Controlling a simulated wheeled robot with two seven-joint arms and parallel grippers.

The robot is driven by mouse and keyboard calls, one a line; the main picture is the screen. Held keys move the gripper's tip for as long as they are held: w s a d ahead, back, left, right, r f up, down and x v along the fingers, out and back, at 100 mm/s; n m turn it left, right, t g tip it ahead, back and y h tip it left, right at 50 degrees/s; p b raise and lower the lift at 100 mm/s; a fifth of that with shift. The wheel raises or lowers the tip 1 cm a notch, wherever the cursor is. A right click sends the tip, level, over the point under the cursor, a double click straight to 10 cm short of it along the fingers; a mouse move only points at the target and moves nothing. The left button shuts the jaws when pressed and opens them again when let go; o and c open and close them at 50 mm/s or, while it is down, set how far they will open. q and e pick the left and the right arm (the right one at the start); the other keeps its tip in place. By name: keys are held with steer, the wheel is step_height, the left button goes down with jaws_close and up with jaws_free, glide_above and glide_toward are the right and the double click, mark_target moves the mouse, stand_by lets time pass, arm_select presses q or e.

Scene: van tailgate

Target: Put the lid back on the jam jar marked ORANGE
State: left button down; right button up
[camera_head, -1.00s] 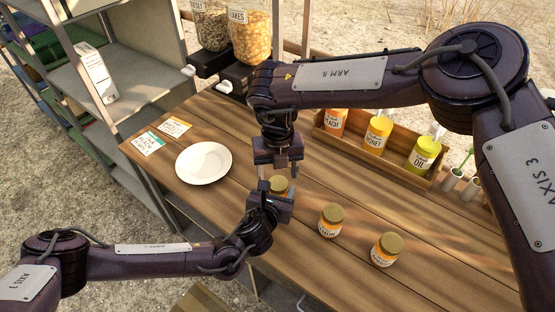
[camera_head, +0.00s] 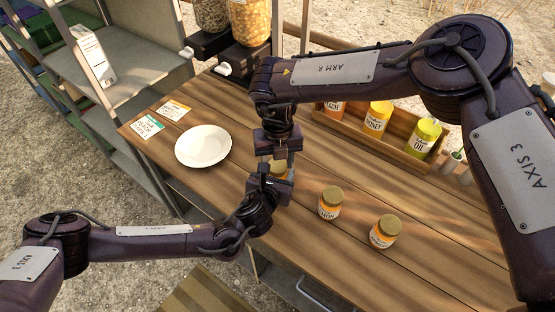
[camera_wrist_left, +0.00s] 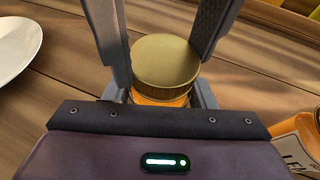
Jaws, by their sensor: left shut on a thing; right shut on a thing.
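A small jar with an orange body stands between my grippers on the table; its label is hidden. Its gold lid (camera_head: 279,167) shows in the head view. In the left wrist view the lid (camera_wrist_left: 166,66) sits over the orange jar body (camera_wrist_left: 160,99); I cannot tell if it is fully seated. My left gripper (camera_head: 273,180) is shut on the jar from the front, its short fingers low on either side of it. My right gripper (camera_head: 279,160) comes from above, its long fingers shut on the lid from both sides.
A LEMON jar (camera_head: 330,203) and another lidded jar (camera_head: 384,231) stand to the right. A white plate (camera_head: 203,146) and two cards (camera_head: 147,128) lie to the left. A wooden rack (camera_head: 397,148) of bottles and dispensers (camera_head: 250,24) stand behind. The front right tabletop is clear.

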steer(key=m, duration=0.4)
steer(key=shift+a+f+m, duration=0.1)
steer(key=shift+a+m, duration=0.05)
steer(key=shift+m, duration=0.25)
steer(key=m, duration=0.6)
steer(key=shift+m, duration=0.4)
steer(key=o, duration=1.2)
steer(key=shift+c, duration=0.2)
step_height(320, 180, up, 12)
arm_select(q)
steer(key=c, duration=0.5)
jaws_free()
